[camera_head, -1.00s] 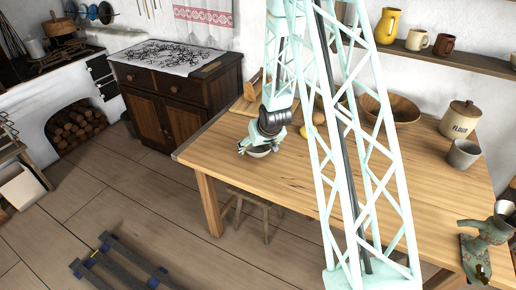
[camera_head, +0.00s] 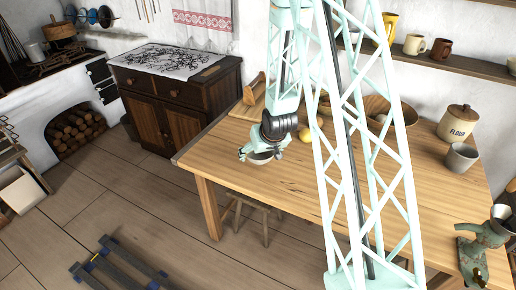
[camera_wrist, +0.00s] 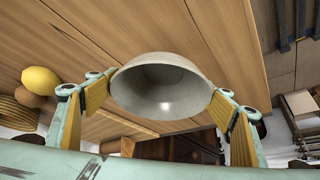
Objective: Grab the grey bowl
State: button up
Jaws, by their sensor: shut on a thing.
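The grey bowl (camera_head: 262,160) is near the left front edge of the wooden table (camera_head: 300,185). In the wrist view the bowl (camera_wrist: 160,88) sits between my two yellow-padded fingers, with its hollow facing the camera. My gripper (camera_wrist: 163,96) is shut on the bowl, one finger at each side of its rim. In the head view my gripper (camera_head: 261,153) hides part of the bowl. I cannot tell whether the bowl touches the table.
A yellow lemon (camera_wrist: 40,80) lies on the table. A wooden bowl (camera_head: 376,106), a flour canister (camera_head: 458,123) and a grey pot (camera_head: 461,158) stand farther right. A stool (camera_head: 256,203) is below the table's front edge. The table's middle is clear.

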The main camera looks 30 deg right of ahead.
jog(key=s, duration=0.2)
jog(key=s+a, duration=0.1)
jog(key=s, duration=0.2)
jog(key=s+a, duration=0.1)
jog(key=s, duration=0.1)
jog(key=shift+s+a+r, duration=0.2)
jog(key=shift+s+r, duration=0.15)
jog(key=shift+s+a+r+b, duration=0.1)
jog(key=shift+s+a+b, duration=0.15)
jog(key=shift+s, duration=0.3)
jog(key=shift+s+a+r+b, duration=0.1)
jog(key=shift+s+b, duration=0.2)
jog(key=shift+s, duration=0.2)
